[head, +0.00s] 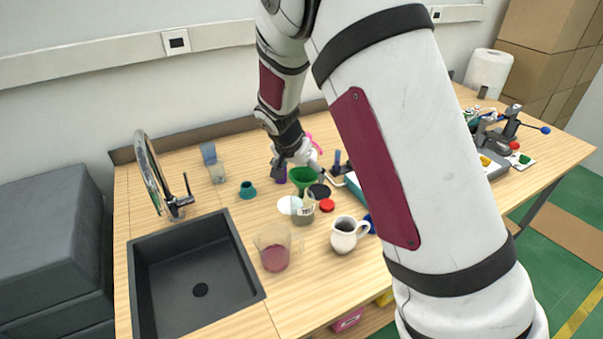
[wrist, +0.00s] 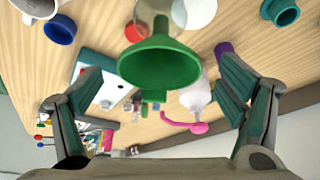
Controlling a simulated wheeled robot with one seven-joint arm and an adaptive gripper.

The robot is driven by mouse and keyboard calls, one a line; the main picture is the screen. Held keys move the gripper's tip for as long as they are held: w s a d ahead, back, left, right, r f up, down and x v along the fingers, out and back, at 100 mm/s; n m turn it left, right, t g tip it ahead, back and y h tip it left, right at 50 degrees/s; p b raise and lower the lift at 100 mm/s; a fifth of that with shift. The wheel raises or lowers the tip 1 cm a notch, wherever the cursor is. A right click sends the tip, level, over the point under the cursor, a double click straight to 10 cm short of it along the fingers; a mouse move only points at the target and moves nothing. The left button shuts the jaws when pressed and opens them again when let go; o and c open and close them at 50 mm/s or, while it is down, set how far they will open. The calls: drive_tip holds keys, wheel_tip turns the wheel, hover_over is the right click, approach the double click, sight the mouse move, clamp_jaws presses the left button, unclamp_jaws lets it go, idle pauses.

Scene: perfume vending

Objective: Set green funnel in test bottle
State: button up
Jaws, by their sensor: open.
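The green funnel (head: 302,176) is near the middle of the table in the head view. In the wrist view the funnel (wrist: 160,68) is large, its wide mouth towards the camera. The test bottle (head: 303,213), clear with a light label, stands just below the funnel in the head picture. A clear vessel, likely this bottle, is partly cut off behind the funnel in the wrist view. Whether the spout sits in the bottle cannot be told. My gripper (wrist: 160,90) is open, its fingers apart on either side of the funnel and not visibly touching it.
A white jug (head: 347,235) and a beaker of red liquid (head: 272,254) stand in front. A red lid (head: 327,206), a black disc (head: 319,191) and a teal cup (head: 248,190) are close by. The black sink (head: 238,268) is at left. My arm hides the table's middle right.

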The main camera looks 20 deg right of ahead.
drive_tip(key=v, duration=1.1)
drive_tip(key=s+d+r+n+y, duration=0.2)
drive_tip(key=s+d+r+n, duration=0.15)
drive_tip(key=s+r, duration=0.85)
drive_tip(key=s+r+n+t+y, duration=0.1)
drive_tip(key=s+n, duration=0.4)
drive_tip(key=s, duration=1.3)
drive_tip(key=shift+d+r+t, duration=0.2)
drive_tip(key=shift+r+t, duration=0.4)
